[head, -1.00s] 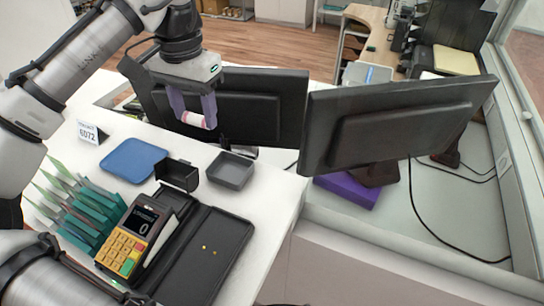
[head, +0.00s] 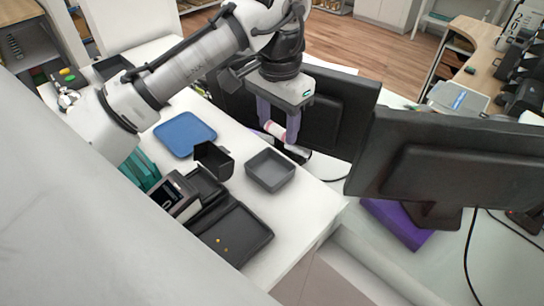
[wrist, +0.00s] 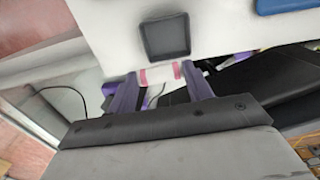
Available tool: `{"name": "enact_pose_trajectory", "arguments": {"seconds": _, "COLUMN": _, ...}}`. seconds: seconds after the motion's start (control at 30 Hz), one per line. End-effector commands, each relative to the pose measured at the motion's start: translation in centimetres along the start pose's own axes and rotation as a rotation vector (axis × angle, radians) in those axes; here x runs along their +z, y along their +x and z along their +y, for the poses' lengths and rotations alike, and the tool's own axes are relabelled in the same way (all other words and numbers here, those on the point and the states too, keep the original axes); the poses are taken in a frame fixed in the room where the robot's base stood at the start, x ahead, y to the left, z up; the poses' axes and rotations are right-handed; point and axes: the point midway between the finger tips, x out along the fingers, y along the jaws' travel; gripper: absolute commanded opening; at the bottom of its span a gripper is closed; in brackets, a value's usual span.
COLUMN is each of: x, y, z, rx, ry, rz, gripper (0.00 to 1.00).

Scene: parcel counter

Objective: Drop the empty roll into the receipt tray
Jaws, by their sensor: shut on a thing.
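My gripper (head: 279,133) is shut on the empty roll (head: 274,128), a small white tube with pink ends. It holds the roll between its two purple fingers, in front of the dark monitor's back. The roll also shows in the wrist view (wrist: 160,74), lying across between the fingertips. A dark grey square tray (head: 270,170), open and empty, sits on the white counter just in front of and below the gripper. The tray appears beyond the roll in the wrist view (wrist: 166,38). The roll is apart from the tray.
A flat blue tray (head: 185,134) lies left of the grey tray. A small black box (head: 214,160) and a cash drawer (head: 231,236) stand nearby. Two monitors (head: 440,165) rise behind and right, with a purple box (head: 397,222) below. The counter's front edge is at right.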

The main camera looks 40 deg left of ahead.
Motion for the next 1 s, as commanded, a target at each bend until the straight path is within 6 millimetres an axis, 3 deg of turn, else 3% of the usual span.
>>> {"name": "enact_pose_trajectory", "arguments": {"seconds": 0.03, "x": 0.0, "y": 1.2, "z": 0.0, "rx": -0.001, "ry": -0.001, "rz": -0.001, "gripper": 0.3}}
{"name": "enact_pose_trajectory", "arguments": {"seconds": 0.23, "x": 0.0, "y": 3.5, "z": 0.0, "rx": -0.002, "ry": 0.0, "rz": 0.0, "gripper": 0.3}}
{"name": "enact_pose_trajectory", "arguments": {"seconds": 0.6, "x": 0.0, "y": 3.9, "z": 0.0, "rx": -0.001, "ry": 0.0, "rz": 0.001, "gripper": 0.3}}
{"name": "enact_pose_trajectory", "arguments": {"seconds": 0.63, "x": 0.0, "y": 3.9, "z": 0.0, "rx": -0.001, "ry": 0.0, "rz": 0.001, "gripper": 0.52}}
{"name": "enact_pose_trajectory", "arguments": {"seconds": 0.8, "x": 0.0, "y": 3.9, "z": 0.0, "rx": -0.001, "ry": 0.0, "rz": 0.001, "gripper": 0.74}}
{"name": "enact_pose_trajectory", "arguments": {"seconds": 1.0, "x": 0.0, "y": 3.9, "z": 0.0, "rx": -0.001, "ry": 0.0, "rz": 0.001, "gripper": 0.76}}
